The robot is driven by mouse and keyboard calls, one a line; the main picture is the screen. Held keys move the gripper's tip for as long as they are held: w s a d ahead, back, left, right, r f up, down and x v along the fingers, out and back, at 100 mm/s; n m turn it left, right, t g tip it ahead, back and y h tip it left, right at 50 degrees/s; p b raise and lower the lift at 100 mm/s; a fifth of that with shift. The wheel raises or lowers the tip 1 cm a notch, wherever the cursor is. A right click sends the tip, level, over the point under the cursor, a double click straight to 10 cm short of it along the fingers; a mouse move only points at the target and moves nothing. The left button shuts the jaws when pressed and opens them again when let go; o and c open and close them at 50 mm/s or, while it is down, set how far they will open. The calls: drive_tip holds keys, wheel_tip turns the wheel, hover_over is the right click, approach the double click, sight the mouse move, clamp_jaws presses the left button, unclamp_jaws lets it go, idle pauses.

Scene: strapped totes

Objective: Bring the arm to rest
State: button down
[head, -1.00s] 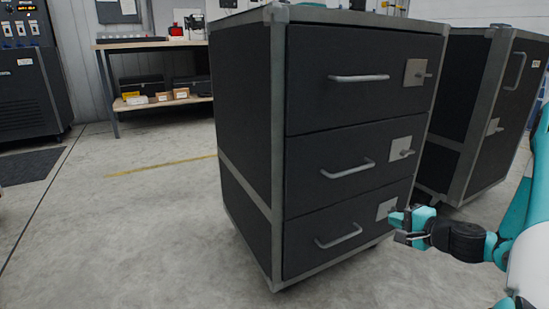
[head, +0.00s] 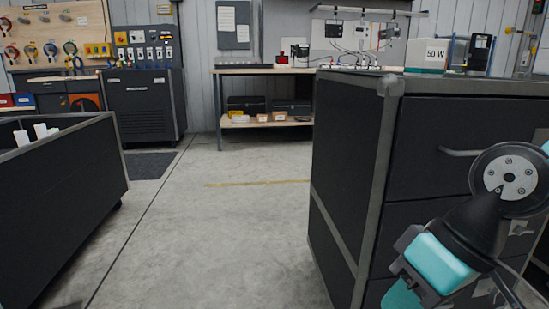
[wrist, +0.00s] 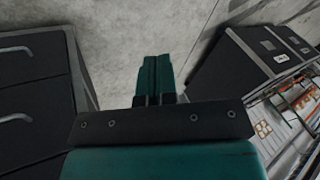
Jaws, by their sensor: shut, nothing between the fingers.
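My gripper (wrist: 154,72) shows in the wrist view with its two teal fingers together and nothing between them. It points over bare concrete floor, apart from the cabinets around it. In the head view my dark and teal arm is folded at the lower right, in front of the drawer cabinet (head: 345,150). I cannot make out the fingertips there. The cabinet is black with grey edges; my arm hides part of its drawer fronts. Dark drawers with pale handles (wrist: 18,50) also show at the left of the wrist view.
A black open-topped bin (head: 75,180) stands at the left. A workbench (head: 262,71) is at the back, beside a dark machine (head: 145,105). Floor between bin and cabinet is clear. The wrist view shows a dark case (wrist: 235,65) at the right.

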drive_tip(key=s+r+n+h+p, duration=0.1)
drive_tip(key=s+r+n, duration=0.15)
drive_tip(key=s, duration=0.25)
wheel_tip(320, 180, up, 38)
drive_tip(key=m+p, duration=0.1)
drive_tip(key=p, duration=3.6)
drive_tip(key=shift+w+p, duration=0.35)
drive_tip(key=shift+w, duration=0.1)
drive_tip(key=c, duration=1.8)
unclamp_jaws()
drive_tip(key=shift+a, duration=0.1)
